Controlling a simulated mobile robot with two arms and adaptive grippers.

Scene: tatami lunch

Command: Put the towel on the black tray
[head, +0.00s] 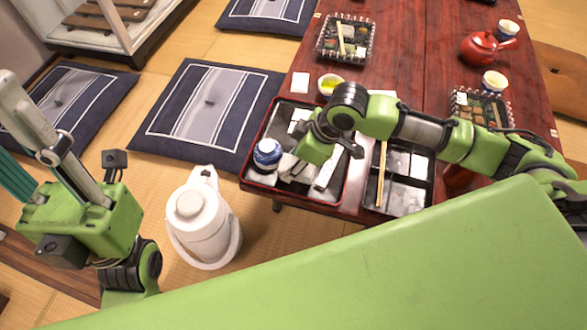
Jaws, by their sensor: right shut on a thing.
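My right gripper (297,163) is over the near-left corner of the table, pointing down. It is shut on a whitish thing that looks like the towel (288,167), partly covered by the fingers. The towel is at or just above the black tray with a red rim (256,184); I cannot tell whether it touches. The tray also carries a blue-and-white cup (267,152), to the left of the gripper.
A second black tray (429,207) with chopsticks (382,172) lies to the right. A white jug (199,215) stands on the floor left of the table. A red teapot (480,47) and cups stand far right. Floor cushions (215,100) lie left.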

